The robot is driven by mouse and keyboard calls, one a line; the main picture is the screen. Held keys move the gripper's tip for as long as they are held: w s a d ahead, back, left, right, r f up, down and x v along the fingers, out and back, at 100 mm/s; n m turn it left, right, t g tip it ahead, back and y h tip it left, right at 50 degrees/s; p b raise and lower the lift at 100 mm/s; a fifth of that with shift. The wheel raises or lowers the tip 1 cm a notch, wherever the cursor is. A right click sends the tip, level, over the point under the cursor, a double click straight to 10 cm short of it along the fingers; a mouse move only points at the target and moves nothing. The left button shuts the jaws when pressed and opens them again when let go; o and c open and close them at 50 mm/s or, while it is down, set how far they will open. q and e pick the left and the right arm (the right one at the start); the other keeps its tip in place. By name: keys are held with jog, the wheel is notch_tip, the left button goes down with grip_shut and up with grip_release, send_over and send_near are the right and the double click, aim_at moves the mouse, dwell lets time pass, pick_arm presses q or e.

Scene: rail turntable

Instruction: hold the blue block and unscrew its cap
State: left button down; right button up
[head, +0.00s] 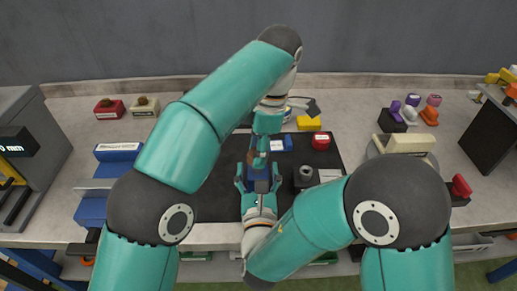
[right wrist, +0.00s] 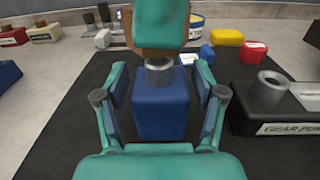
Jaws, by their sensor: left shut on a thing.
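The blue block (right wrist: 160,108) stands on the dark mat, with a grey metal neck (right wrist: 158,71) on top. My right gripper (head: 258,182) reaches in from the near side. My left gripper (head: 264,147) points down from above, shut on the brown cap (right wrist: 132,34). The cap is right above the neck, partly hidden by a teal finger. I cannot tell whether the cap still touches the neck.
A grey-necked dark block (head: 305,177) stands right of the blue block on the mat (head: 215,208). A red block (head: 321,142) and yellow block (head: 309,124) lie behind. A blue machine (head: 92,210) is at left. Both my arms cover much of the bench.

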jog(key=shift+o, duration=0.5)
notch_tip(320, 180, up, 10)
jog(key=shift+f, duration=0.1)
